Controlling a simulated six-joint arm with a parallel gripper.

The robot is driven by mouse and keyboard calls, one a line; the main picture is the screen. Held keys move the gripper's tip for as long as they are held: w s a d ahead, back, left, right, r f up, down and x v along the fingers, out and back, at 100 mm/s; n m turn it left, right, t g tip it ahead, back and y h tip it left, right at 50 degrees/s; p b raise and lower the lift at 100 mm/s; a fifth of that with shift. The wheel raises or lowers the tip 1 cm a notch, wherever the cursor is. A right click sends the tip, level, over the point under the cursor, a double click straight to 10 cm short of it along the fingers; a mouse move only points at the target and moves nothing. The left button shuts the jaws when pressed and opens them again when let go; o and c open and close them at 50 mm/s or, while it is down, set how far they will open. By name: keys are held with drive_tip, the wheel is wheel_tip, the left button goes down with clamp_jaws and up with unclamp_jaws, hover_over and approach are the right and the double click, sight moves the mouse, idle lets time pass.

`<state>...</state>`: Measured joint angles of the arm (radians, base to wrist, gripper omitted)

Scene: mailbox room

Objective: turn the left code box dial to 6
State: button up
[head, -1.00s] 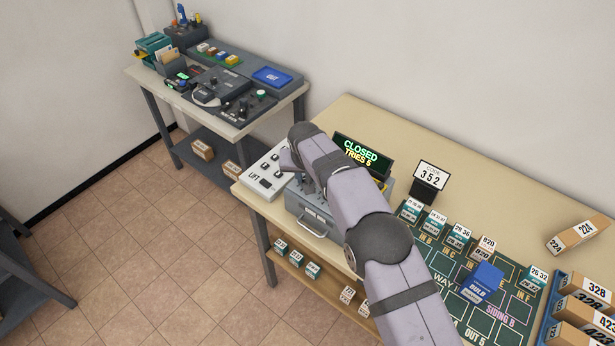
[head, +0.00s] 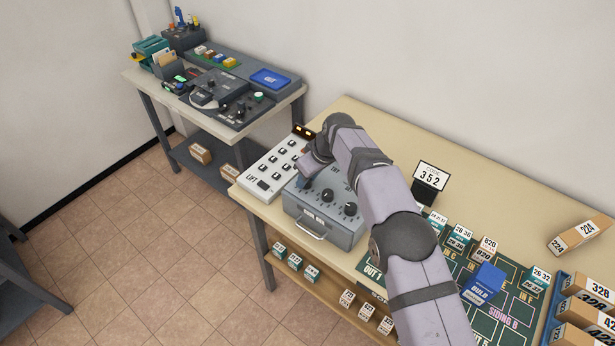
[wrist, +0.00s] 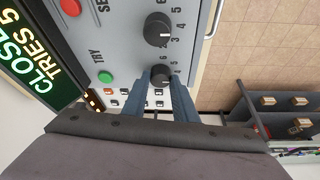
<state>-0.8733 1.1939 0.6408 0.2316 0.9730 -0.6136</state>
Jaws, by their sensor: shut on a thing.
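The grey code box (head: 318,229) stands on the near table. Two of its black dials, the middle dial (head: 327,195) and the right dial (head: 350,208), show in the head view. The left dial (wrist: 160,73) shows in the wrist view, with 6, 5 and 4 readable around it. My gripper (wrist: 162,84) is shut on this dial, one blue-grey finger on each side.
A display (wrist: 38,65) reading CLOSED, TRIES 5 is partly cut off. A green button (wrist: 106,77) marked TRY and a red button (wrist: 103,5) are on the box. The white LIFT panel (head: 268,170) sits close on the left. A card (head: 432,176) reads CODE 352.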

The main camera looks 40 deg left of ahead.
drive_tip(key=shift+n, duration=0.5)
drive_tip(key=o, duration=1)
drive_tip(key=shift+o, duration=0.2)
drive_tip(key=b+v, duration=0.3)
drive_tip(key=v, duration=0.4)
drive_tip(key=shift+r+g, duration=0.2)
drive_tip(key=shift+g, duration=0.1)
drive_tip(key=shift+w, duration=0.15)
